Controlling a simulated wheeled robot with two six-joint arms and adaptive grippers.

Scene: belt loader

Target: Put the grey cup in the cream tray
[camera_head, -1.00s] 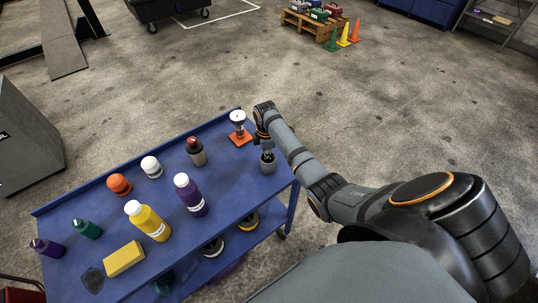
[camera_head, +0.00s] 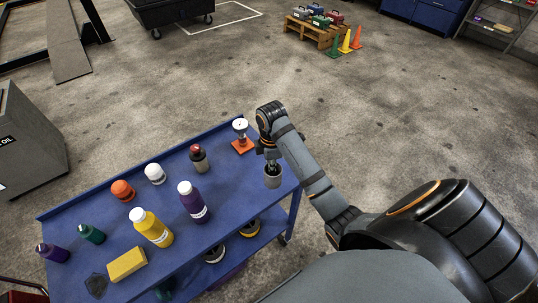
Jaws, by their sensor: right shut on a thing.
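The grey cup (camera_head: 272,182) is at the right end of the blue cart top. My right gripper (camera_head: 271,167) points down into the cup's mouth and is shut on it. The cup is upright and seems to be at or slightly above the cart top; the exact gap is hard to tell. My left gripper is not in view. I see no cream tray in this view.
The blue cart (camera_head: 225,222) holds a yellow bottle (camera_head: 152,229), a purple bottle (camera_head: 193,203), a yellow block (camera_head: 127,264), a brown bottle with a red cap (camera_head: 199,159) and an orange-based item (camera_head: 243,146). Open concrete floor lies beyond the cart.

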